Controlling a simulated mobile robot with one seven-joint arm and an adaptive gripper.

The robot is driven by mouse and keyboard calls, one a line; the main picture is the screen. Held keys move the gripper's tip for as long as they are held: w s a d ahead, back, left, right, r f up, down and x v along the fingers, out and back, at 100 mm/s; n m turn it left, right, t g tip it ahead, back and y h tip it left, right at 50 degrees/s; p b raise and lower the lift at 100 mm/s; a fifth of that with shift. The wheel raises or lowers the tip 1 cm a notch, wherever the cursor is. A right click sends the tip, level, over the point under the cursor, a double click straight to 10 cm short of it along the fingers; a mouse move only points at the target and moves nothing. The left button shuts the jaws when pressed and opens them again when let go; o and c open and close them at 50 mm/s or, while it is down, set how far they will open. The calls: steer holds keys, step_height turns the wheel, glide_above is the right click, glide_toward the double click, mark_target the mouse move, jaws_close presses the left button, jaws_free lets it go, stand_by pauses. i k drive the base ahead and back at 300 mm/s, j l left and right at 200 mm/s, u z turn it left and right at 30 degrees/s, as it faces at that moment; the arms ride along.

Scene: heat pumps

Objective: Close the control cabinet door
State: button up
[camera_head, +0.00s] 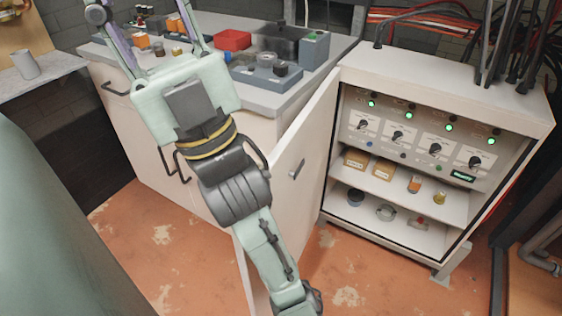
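The control cabinet (447,83) stands at the right with its front open. Its white door (312,142) stands swung out from the cabinet's left side toward the camera, with a small metal handle (297,170) on the visible face. My arm crosses in front of the door's near, lower part and hides some of it. My gripper (138,10) is at the upper left, over the counter area and well left of the door, apart from the handle. Its two fingers are spread wide with nothing seen between them that they grasp; the fingertips run out of the top of the picture.
Inside the cabinet are knobs with green lights and shelves with small parts (384,170). A counter (215,25) with a red bin (233,40) and tools stands behind my arm. Cables (508,50) hang at the right. The orange floor (345,265) before the cabinet is clear.

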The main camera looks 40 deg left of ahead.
mark_target(295, 208)
steer(key=k+j+u, duration=0.2)
steer(key=k, duration=0.2)
steer(key=i+j+z, duration=0.1)
steer(key=j, duration=0.4)
steer(key=i+j+z, duration=0.1)
steer(key=j, duration=0.4)
steer(key=i+j+z, duration=0.1)
steer(key=j, duration=0.4)
steer(key=i+j+z, duration=0.1)
steer(key=j, duration=0.4)
steer(key=k+j+u, duration=0.1)
steer(key=k+u, duration=0.35)
steer(key=k, duration=0.5)
